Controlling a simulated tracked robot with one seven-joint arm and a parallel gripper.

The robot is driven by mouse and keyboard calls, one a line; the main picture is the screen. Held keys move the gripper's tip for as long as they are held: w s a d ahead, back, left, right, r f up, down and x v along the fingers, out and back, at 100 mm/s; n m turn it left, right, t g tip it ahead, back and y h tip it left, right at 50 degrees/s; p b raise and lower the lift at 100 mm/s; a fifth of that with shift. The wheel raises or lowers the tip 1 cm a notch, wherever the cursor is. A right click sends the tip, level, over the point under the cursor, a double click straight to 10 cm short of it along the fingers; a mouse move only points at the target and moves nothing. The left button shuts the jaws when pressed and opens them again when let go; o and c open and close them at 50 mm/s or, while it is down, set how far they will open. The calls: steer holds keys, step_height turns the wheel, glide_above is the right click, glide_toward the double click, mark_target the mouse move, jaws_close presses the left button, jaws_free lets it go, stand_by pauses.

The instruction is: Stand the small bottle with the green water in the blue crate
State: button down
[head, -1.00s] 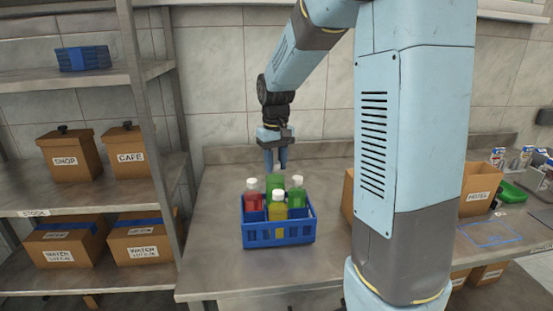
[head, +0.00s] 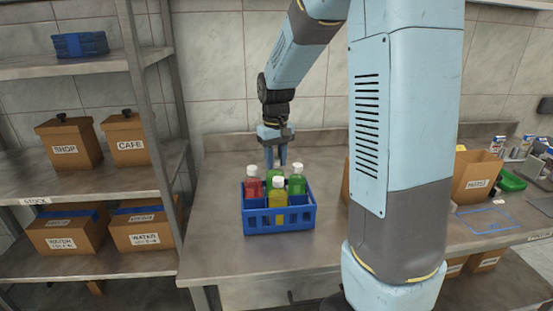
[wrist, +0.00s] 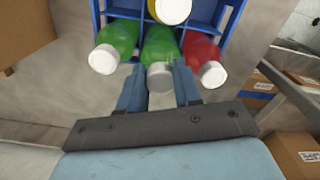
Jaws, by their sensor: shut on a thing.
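My gripper (head: 276,162) points down over the back middle of the blue crate (head: 290,222). It is shut on the small green bottle (head: 273,176), whose pale cap sits between the fingers in the wrist view (wrist: 160,76). The bottle is roughly upright, in line with the back row of the crate. The other bottles and the crate hide its lower part, so I cannot tell if it touches the crate floor.
In the crate stand a red bottle (head: 252,182) at left, another green bottle (head: 297,184) at right and a yellow bottle (head: 278,198) in front. A shelf with boxes (head: 75,143) stands left. The table in front of the crate is clear.

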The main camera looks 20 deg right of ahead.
steer(key=shift+f, duration=0.9)
steer(key=c, duration=0.7)
jaws_free()
steer(key=c, duration=0.4)
steer(key=shift+o, duration=0.2)
steer(key=shift+r, duration=0.1)
steer(key=shift+r, duration=5.4)
